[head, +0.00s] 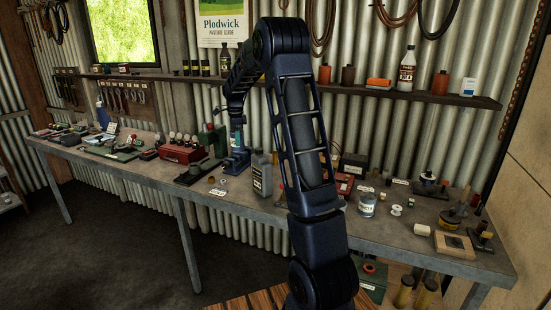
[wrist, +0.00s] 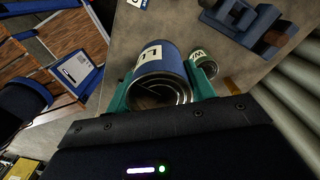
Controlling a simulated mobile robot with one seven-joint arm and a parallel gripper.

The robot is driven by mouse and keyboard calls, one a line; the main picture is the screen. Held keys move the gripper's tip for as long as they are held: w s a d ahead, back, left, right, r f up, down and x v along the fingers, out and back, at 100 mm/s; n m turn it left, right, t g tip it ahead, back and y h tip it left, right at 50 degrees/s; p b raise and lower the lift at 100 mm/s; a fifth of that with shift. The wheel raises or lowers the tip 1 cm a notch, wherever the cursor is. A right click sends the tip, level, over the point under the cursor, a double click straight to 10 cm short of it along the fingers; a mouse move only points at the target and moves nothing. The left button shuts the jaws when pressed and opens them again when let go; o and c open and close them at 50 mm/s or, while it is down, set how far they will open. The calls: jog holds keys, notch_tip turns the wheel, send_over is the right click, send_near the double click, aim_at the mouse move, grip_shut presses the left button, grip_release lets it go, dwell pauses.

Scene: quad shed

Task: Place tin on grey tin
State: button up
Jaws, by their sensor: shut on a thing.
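My gripper (wrist: 160,82) has its teal fingers closed on the sides of a blue tin (wrist: 172,58). The tin has a white label with dark lettering, and its round rimmed end faces the wrist camera. A pale grey tin (head: 368,204) with a white label stands on the bench, right of my arm in the head view. It looks upright. I cannot pick it out in the wrist view.
A small green labelled tin (wrist: 203,64) is close beside the right finger. A blue bench tool (wrist: 232,18) lies beyond it. A bottle-lined shelf (head: 440,97) runs above.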

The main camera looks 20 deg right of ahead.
notch_tip(320, 180, up, 14)
jog(key=r, duration=0.1)
jog(key=s+d+m, duration=0.3)
jog(key=s+d, duration=0.1)
jog(key=d, duration=0.8)
jog(key=m, duration=1.3)
send_over(369, 195)
jog(key=f, duration=0.1)
jog(key=shift+a+f, duration=0.1)
jog(key=shift+f, duration=12.4)
jog(key=shift+f, duration=0.15)
